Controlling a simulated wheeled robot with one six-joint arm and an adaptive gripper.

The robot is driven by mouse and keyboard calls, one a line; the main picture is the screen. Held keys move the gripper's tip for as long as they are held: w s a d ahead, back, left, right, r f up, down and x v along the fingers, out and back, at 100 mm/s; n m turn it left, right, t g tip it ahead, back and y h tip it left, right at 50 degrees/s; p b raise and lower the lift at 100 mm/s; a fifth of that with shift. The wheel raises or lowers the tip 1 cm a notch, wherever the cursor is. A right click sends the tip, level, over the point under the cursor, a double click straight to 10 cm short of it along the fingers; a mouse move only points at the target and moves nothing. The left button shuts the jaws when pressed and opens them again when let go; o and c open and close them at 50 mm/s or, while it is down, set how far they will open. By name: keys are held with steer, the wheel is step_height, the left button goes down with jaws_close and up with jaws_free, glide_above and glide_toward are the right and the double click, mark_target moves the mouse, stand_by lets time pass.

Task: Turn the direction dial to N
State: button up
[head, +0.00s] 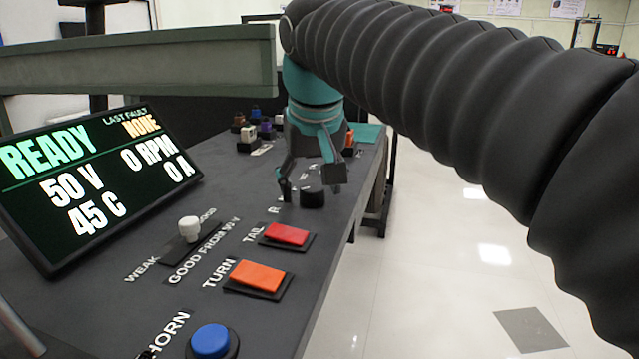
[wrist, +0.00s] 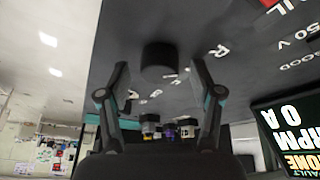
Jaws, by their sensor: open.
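The direction dial (head: 312,198) is a short black round knob on the dark panel, beyond the red tail switch. It also shows in the wrist view (wrist: 158,56), at the top middle between my fingers. My gripper (head: 310,182) is open, pointing down over the dial, one finger toward each side. In the wrist view my gripper (wrist: 160,72) has wide-apart fingers with a gap beside the dial on both sides; I cannot tell that either touches it. White letters, an R among them, lie around the dial; the dial's pointer and setting cannot be made out.
The red tail switch (head: 287,234), orange turn switch (head: 258,276), blue horn button (head: 210,341) and a white-knobbed slider (head: 189,228) line the near panel. A display (head: 95,185) reading READY stands left. Small coloured connectors (head: 250,132) sit behind. A green-grey beam (head: 140,60) crosses the upper left.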

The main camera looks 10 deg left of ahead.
steer(key=c, duration=1.1)
steer(key=shift+c, duration=0.2)
steer(key=shift+r+m+p, duration=0.1)
steer(key=shift+m+p, duration=0.2)
steer(key=shift+p, duration=0.05)
steer(key=m+h+p, duration=0.1)
steer(key=m+p, duration=0.1)
steer(key=m, duration=0.1)
steer(key=shift+r+m+h+p, duration=0.1)
steer(key=shift+m+h+p, duration=0.2)
steer(key=shift+h+p, duration=0.1)
steer(key=shift+m+h+p, duration=0.8)
steer(key=shift+m+p, duration=0.4)
steer(key=shift+m, duration=1)
steer(key=shift+f, duration=0.2)
steer(key=o, duration=1.1)
steer(key=shift+o, duration=0.2)
